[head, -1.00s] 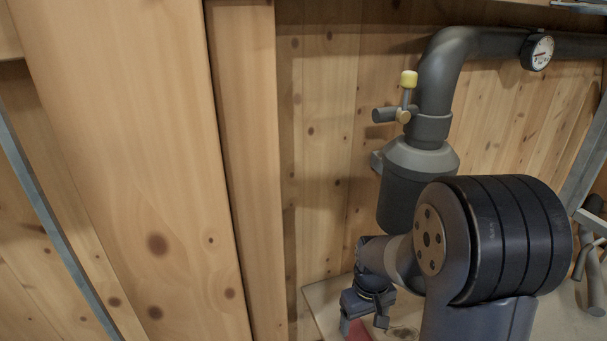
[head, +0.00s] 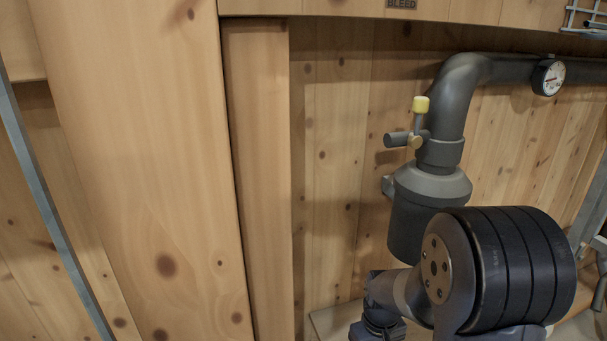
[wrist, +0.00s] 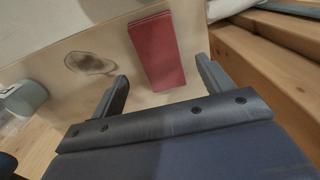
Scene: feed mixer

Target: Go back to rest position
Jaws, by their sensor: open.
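My gripper (wrist: 160,92) shows in the wrist view with its two fingers spread apart and nothing between them. It is above a pale wooden board (wrist: 60,100). A red block (wrist: 155,48) lies on the board beyond the fingertips, apart from them. In the head view my folded arm fills the lower right, and the gripper's fingers are cut off by the bottom edge.
A thick wooden post (head: 140,170) rises at left. A grey-green cylinder (wrist: 24,98) and wooden beams (wrist: 270,60) border the board.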

